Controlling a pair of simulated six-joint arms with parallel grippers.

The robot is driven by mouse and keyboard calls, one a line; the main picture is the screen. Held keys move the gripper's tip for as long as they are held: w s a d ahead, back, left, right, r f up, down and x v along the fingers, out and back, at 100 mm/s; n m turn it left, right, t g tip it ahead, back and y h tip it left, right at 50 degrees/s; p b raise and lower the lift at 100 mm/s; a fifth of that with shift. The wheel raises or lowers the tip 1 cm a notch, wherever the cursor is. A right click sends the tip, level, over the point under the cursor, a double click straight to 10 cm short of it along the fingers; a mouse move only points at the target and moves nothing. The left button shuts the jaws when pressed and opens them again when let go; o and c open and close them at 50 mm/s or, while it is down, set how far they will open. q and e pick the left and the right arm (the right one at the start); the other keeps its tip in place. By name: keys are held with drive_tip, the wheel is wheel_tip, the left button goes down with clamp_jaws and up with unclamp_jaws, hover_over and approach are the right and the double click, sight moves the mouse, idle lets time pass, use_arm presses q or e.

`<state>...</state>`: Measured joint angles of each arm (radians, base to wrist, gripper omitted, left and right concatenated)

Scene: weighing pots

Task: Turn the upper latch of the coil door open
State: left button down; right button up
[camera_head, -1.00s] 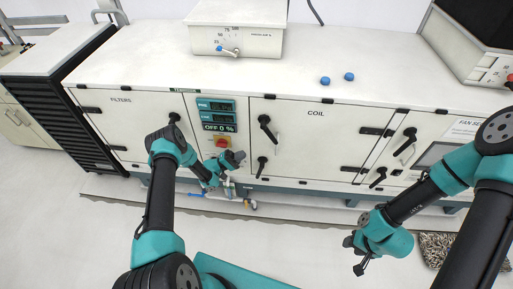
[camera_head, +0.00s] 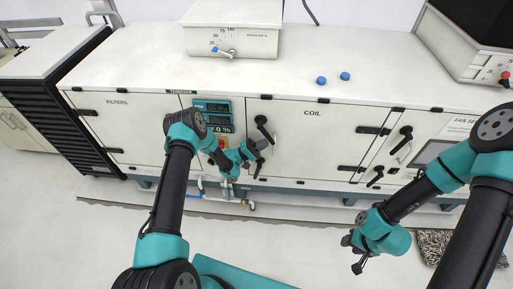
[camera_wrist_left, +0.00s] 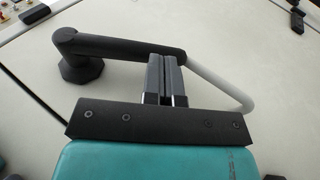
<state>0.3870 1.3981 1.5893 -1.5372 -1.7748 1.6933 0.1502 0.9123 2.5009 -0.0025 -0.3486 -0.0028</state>
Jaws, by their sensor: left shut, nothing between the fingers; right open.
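The coil door (camera_head: 320,135) is a flat white panel, closed, with black latches on its left edge. Its upper latch (camera_head: 263,124) has a black lever slanting down and right from its pivot. The lower latch (camera_head: 259,166) hangs below. My left gripper (camera_head: 262,146) is shut and empty, close to the free end of the upper latch. In the left wrist view a black latch lever (camera_wrist_left: 115,46) runs from its round pivot to the shut fingers (camera_wrist_left: 166,72), which overlap its end; contact is unclear. My right gripper (camera_head: 352,252) is open, low in front of the cabinet.
The control panel (camera_head: 213,107) sits left of the coil door, partly hidden by my left arm. A pale curved rod (camera_wrist_left: 222,88) passes beside the fingers.

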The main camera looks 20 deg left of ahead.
use_arm(q)
drive_tip(key=shift+d, duration=0.15)
drive_tip(key=shift+w+d+r, duration=0.15)
drive_tip(key=shift+d+r, duration=0.05)
drive_tip(key=shift+d, duration=0.35)
drive_tip(key=d+f+v, duration=0.1)
drive_tip(key=v, duration=1.3)
drive_tip(key=shift+f, duration=0.2)
drive_tip(key=shift+w+d, duration=0.1)
